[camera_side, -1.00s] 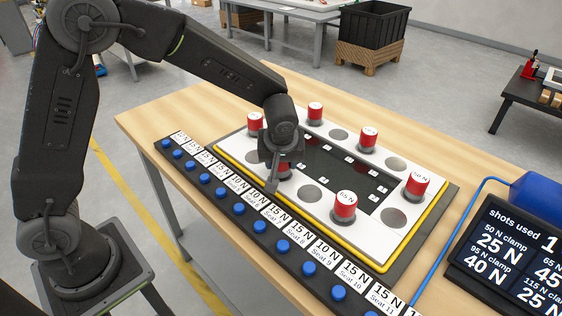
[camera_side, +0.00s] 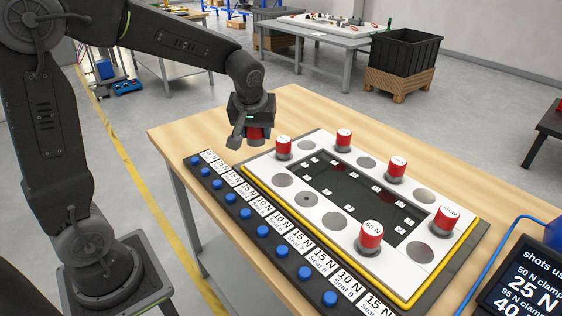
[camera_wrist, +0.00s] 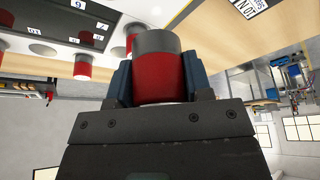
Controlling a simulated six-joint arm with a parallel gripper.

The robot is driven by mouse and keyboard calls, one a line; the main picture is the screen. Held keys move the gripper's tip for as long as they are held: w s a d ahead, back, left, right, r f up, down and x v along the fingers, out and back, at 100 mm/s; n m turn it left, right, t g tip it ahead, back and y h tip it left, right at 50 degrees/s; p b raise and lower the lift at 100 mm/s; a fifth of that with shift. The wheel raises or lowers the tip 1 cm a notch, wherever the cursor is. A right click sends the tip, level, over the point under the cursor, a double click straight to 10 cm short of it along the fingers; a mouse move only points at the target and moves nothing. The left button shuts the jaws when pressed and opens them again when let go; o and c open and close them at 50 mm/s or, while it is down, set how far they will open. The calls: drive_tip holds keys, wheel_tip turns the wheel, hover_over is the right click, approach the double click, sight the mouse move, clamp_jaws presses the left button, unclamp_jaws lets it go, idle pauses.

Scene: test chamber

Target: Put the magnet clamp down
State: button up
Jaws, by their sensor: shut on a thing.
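My gripper (camera_side: 252,118) is shut on a red magnet clamp (camera_side: 258,133) with a dark grey end. In the wrist view, the held clamp (camera_wrist: 160,78) sits between both blue-grey jaws, its label hidden. Several other red clamps stand upright on the plate, including one marked 65 N (camera_side: 370,237) and one marked 50 N (camera_side: 447,217). Bare round grey spots also show on the plate.
A dark strip with blue buttons (camera_side: 263,230) and seat labels runs along the plate's near side. A screen (camera_side: 525,275) stands at the lower right. The table's far-left corner has bare wood. A black crate (camera_side: 403,55) stands beyond the table.

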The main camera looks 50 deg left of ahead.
drive_tip(key=s+a, duration=0.2)
drive_tip(key=a, duration=0.3)
hover_over(283, 175)
drive_tip(key=d, duration=0.1)
drive_tip(key=f, duration=0.4)
drive_tip(key=s+f, duration=0.1)
drive_tip(key=f, duration=0.1)
drive_tip(key=shift+f, duration=2.35)
drive_tip(key=shift+f, duration=0.2)
drive_tip(key=o, duration=1.1)
